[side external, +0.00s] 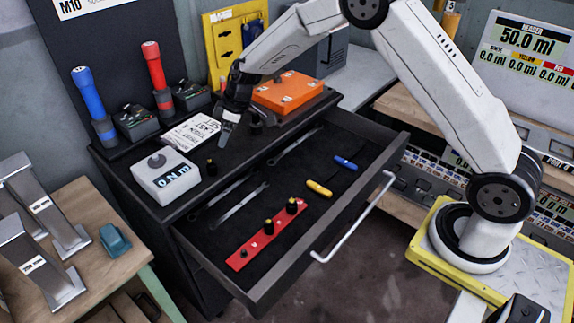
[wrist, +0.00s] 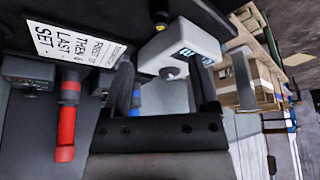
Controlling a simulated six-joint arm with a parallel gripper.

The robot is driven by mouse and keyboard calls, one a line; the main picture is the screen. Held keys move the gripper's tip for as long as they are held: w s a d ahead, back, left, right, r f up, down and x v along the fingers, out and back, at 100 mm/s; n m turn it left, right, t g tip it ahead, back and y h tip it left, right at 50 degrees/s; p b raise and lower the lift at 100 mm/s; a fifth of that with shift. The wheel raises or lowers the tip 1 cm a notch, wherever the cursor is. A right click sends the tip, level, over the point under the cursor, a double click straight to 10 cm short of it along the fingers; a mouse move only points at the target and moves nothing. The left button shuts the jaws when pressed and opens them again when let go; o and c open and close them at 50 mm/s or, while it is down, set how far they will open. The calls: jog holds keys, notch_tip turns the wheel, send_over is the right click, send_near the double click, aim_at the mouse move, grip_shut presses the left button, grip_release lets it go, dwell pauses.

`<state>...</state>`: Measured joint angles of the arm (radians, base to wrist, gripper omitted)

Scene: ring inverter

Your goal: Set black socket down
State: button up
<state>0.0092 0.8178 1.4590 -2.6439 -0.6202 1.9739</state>
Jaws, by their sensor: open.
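My gripper (side external: 227,134) is above the dark cabinet top, near the printed card, with its fingers pointing down. In the wrist view the two fingers (wrist: 160,75) are apart, with no socket visible between them. A small black socket (side external: 211,167) stands on the cabinet top beside the grey meter box; a black and yellow piece, apparently that socket, shows at the top of the wrist view (wrist: 160,14). Two more black sockets with yellow tops (side external: 268,227) (side external: 291,206) stand on the red rail (side external: 240,258) in the open drawer.
The grey meter box (side external: 165,177) and the card (side external: 190,132) are close to my gripper. Blue (side external: 88,95) and red (side external: 153,65) handled tools stand behind. An orange case (side external: 288,92) is to the right. The open drawer (side external: 330,225) holds wrenches and screwdrivers.

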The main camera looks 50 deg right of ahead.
dwell(0.4)
jog(key=s+d+r+m+t+h, duration=0.3)
jog(key=s+r+m+t, duration=0.2)
jog(key=s+r, duration=0.3)
jog(key=s+f+m+g, duration=0.2)
jog(key=s+g, duration=0.1)
jog(key=s, duration=0.8)
jog(key=s+d+f+m+g, duration=0.1)
jog(key=s+f+m+g, duration=0.1)
jog(key=s, duration=0.9)
jog(key=shift+d+g, duration=0.2)
jog(key=shift+g, duration=0.2)
